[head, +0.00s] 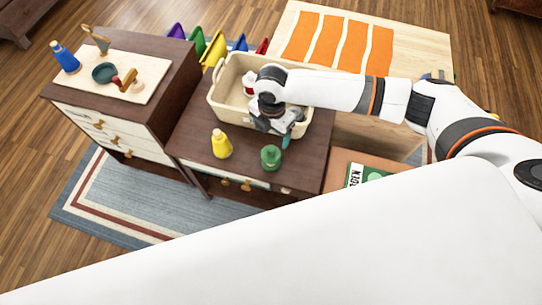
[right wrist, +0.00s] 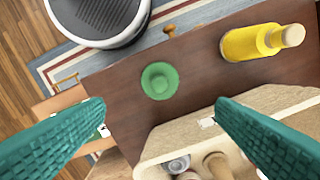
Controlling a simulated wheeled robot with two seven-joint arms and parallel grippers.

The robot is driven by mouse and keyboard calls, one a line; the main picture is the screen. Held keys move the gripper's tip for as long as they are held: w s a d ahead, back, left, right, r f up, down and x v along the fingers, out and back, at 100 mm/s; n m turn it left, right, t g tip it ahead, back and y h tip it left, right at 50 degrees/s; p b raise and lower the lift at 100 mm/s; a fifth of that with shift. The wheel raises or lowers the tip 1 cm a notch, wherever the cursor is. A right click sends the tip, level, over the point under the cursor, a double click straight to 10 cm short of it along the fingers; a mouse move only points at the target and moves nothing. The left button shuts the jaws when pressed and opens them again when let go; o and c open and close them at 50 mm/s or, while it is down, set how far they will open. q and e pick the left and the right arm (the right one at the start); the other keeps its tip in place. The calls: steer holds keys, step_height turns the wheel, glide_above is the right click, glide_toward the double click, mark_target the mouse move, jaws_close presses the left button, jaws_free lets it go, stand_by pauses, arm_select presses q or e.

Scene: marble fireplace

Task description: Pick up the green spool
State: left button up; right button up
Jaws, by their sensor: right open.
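The green spool (head: 270,157) stands upright on the dark wooden dresser top, near its front edge. In the right wrist view the green spool (right wrist: 159,81) is seen from above, beyond and between the fingertips, with nothing between the jaws. My right gripper (head: 278,128) is over the front part of the cream bin, just behind the spool. Its two teal fingers (right wrist: 160,103) are spread wide and empty. My left gripper does not show.
A yellow bottle (head: 221,144) stands left of the spool; it also shows in the right wrist view (right wrist: 262,42). The cream bin (head: 228,107) behind holds several items. A taller cabinet (head: 165,60) with a board of objects is at left. Bare dresser top lies around the spool.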

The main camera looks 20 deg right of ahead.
mark_target(271, 149)
step_height(271, 149, down, 10)
steer(key=shift+s+a+f+p, duration=0.1)
steer(key=shift+a+f+p, duration=0.05)
steer(key=shift+p, duration=0.2)
steer(key=c, duration=1.4)
